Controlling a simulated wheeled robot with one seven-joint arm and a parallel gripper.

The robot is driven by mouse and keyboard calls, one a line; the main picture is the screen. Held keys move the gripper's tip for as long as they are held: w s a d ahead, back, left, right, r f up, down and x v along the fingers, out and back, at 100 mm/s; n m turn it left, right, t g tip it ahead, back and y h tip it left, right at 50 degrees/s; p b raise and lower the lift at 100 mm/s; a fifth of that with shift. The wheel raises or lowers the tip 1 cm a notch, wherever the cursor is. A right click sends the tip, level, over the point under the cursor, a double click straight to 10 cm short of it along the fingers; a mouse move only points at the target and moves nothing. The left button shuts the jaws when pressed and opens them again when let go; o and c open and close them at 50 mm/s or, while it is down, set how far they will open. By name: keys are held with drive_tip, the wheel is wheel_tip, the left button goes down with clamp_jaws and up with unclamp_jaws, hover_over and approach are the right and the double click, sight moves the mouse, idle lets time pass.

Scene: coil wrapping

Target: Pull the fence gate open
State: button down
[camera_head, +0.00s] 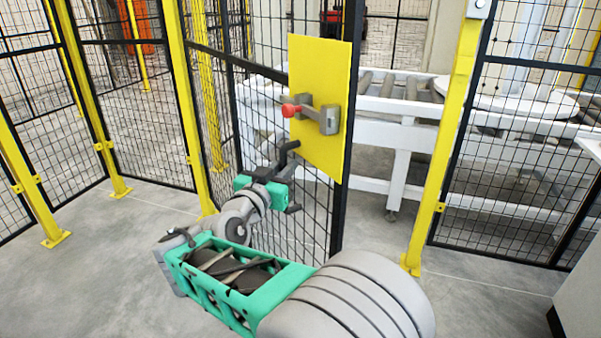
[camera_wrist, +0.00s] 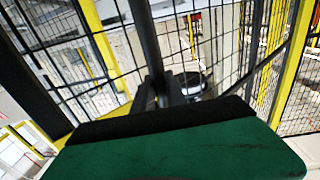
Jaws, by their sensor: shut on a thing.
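The fence gate is a black-framed mesh panel (camera_head: 308,215) with a yellow plate (camera_head: 319,75) on its upper part. The plate carries a grey latch with a red knob (camera_head: 290,110). The gate stands ajar, with a clear gap between its free edge and the yellow post (camera_head: 448,140) on the right. My gripper (camera_head: 286,180) is shut on a dark handle (camera_head: 289,148) below the plate. In the wrist view the dark bar (camera_wrist: 147,40) runs down to the fingers behind the green housing. The exact finger contact is hidden.
A white roller conveyor (camera_head: 405,107) stands behind the gate opening. Fixed mesh fence with yellow posts (camera_head: 90,100) runs along the left, and another mesh panel (camera_head: 510,160) stands right. Grey floor (camera_head: 130,240) is free at the left front. A pale cabinet (camera_head: 580,275) is at the right edge.

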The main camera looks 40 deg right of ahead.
drive_tip(key=c, duration=1.4)
unclamp_jaws()
drive_tip(key=shift+s+f, duration=0.1)
drive_tip(key=shift+o, duration=0.2)
